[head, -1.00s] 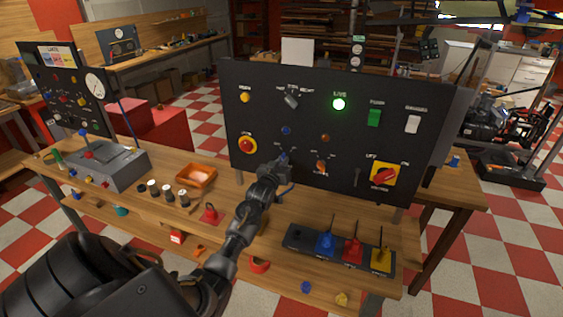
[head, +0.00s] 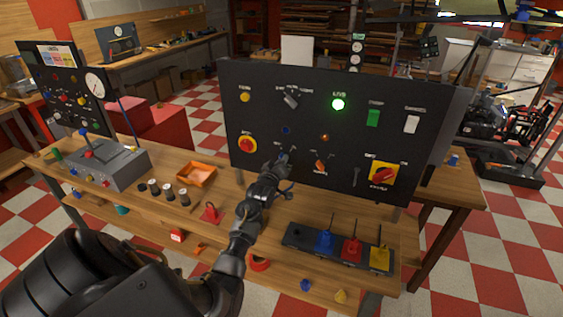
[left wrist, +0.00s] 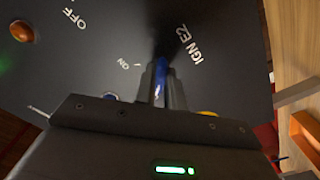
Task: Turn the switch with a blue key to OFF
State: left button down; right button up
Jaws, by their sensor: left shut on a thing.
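The black control panel (head: 300,200) stands upright on the wooden bench. My left gripper (head: 282,160) is at the lower middle of the panel. In the left wrist view, its two fingers (left wrist: 160,85) are shut on the blue key (left wrist: 161,72), which shows as a blue sliver between them. The panel labels "ON" and "IGN E2" show close to the fingers, with "OFF" farther to the upper left. The key's switch body is hidden by the fingers, and I cannot tell which position it points to. My right gripper is not in view.
Right of my gripper are an orange-red switch (head: 320,166) and a red rotary switch on a yellow plate (head: 383,174). A red mushroom button (head: 247,145) is to the left. A green lamp (head: 338,104) glows above. A block with blue, red and yellow levers (head: 296,236) sits in front.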

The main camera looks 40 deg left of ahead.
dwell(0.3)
pick_arm(q)
jog(key=c, duration=1.5)
grip_release()
jog(key=shift+b+v, duration=1.35)
jog(key=shift+v, duration=4.1)
